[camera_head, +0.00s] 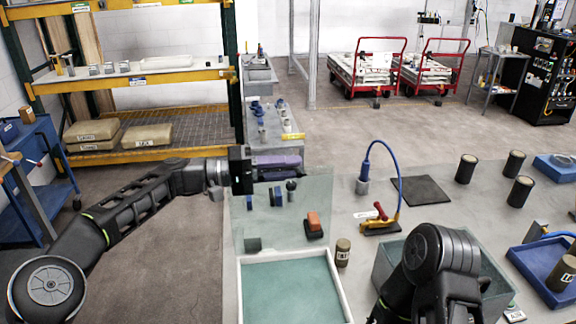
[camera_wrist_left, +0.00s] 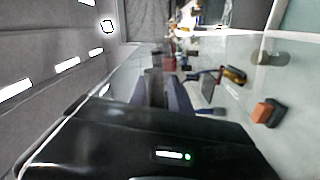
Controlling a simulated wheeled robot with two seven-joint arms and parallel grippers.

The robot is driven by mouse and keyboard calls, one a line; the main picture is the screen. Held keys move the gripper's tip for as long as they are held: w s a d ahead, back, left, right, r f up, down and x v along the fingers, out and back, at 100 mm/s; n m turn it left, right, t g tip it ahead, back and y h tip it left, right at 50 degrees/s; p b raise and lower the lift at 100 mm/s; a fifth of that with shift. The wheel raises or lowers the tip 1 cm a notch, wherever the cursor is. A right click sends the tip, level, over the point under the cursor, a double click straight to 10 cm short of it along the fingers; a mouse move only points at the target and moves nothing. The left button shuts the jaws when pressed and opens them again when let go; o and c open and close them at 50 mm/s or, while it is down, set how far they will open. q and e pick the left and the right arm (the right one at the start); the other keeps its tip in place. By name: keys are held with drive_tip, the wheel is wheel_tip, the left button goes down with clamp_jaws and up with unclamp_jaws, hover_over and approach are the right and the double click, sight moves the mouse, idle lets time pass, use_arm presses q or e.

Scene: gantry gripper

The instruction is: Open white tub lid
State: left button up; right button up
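The white tub (camera_head: 240,290) stands at the near left of the grey table in the head view, with its teal inside showing. A clear greenish panel (camera_head: 262,215), which looks like its lid, stands raised at the tub's back edge. My left gripper (camera_head: 262,172) is at the panel's upper left corner. In the left wrist view, its two bluish fingers (camera_wrist_left: 160,98) look apart, with a dark gap between them. Whether they touch the panel is unclear. My right arm comes in at the lower right; its gripper is not in view.
An orange block (camera_head: 314,222) and small blue parts are near the panel, some seen through it. A labelled brown jar (camera_head: 342,252) stands right of the tub.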

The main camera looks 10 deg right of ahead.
sight(251, 172)
use_arm(q)
drive_tip(key=shift+o, duration=1.4)
drive_tip(key=shift+f, duration=0.35)
drive_tip(key=shift+o, duration=0.2)
drive_tip(key=shift+r, duration=0.15)
drive_tip(key=shift+a, duration=0.45)
drive_tip(key=a+b, duration=0.2)
drive_tip(key=a, duration=0.5)
drive_tip(key=shift+b, duration=0.4)
drive_tip(key=shift+a, duration=0.1)
